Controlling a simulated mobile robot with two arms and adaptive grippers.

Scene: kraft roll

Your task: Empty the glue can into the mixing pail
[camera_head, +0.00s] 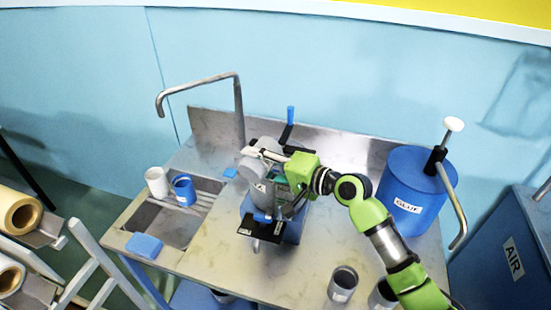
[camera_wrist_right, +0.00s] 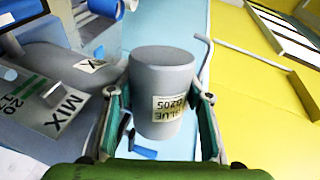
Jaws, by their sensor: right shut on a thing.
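The glue can (camera_wrist_right: 163,75) is a grey tapered can with a pale label that reads upside down in the right wrist view. My right gripper (camera_wrist_right: 160,98) is shut on its sides, one finger on each side. The mixing pail (camera_wrist_right: 42,108) is grey with black MIX lettering and sits just left of the can in that view. In the head view my right gripper (camera_head: 275,175) is at the grey shapes in the middle of the bench, where can and pail overlap. The can's mouth, its contents and the pail's inside are hidden. My left gripper is out of view.
A blue glue drum (camera_head: 408,195) with a pump stands at the right of the steel bench (camera_head: 215,255). A grey cup (camera_head: 342,284) stands at the front. A white cup (camera_head: 157,182), a blue mug (camera_head: 184,190) and a blue sponge (camera_head: 145,246) are by the sink.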

